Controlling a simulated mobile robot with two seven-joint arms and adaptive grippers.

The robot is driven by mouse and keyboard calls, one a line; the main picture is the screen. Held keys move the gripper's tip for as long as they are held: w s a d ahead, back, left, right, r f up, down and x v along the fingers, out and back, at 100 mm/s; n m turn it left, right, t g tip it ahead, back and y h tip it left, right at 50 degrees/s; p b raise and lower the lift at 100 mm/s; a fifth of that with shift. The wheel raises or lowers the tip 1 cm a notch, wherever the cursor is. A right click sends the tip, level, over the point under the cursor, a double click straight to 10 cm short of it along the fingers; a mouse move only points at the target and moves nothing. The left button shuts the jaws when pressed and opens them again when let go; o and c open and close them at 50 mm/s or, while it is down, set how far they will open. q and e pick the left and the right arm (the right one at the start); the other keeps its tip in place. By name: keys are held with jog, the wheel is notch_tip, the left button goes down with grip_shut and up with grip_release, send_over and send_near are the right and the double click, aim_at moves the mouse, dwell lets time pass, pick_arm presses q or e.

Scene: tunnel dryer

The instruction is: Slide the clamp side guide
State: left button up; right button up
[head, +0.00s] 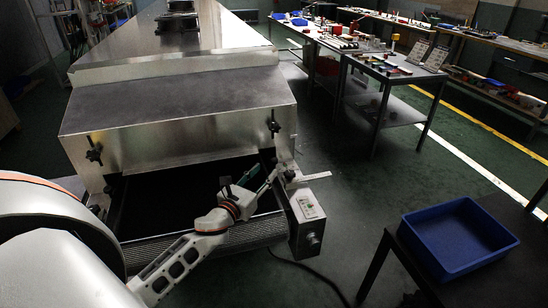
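The tunnel dryer (180,100) is a long metal housing with a dark opening at its front, above a ribbed belt end (255,232). A dark clamp knob (274,126) sits at the right of its front face and another clamp knob (93,150) at the left. A light metal bar (309,177), perhaps part of a side guide, juts out at the opening's right edge. My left gripper (268,178) is at the right side of the opening, close to that bar. Its fingers are small and dark; their gap and any contact are unclear. My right gripper is out of view.
A control box (308,216) hangs at the dryer's front right corner, close to my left gripper. A blue bin (458,238) stands on a dark table at the lower right. Workbenches with tools (385,68) stand behind. Green floor between is clear, except for a cable.

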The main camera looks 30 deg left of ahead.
aim_at(274, 162)
pick_arm(q)
jog(key=w, duration=0.7)
jog(key=shift+w+a, duration=0.15)
jog(key=shift+a, duration=0.05)
grip_shut()
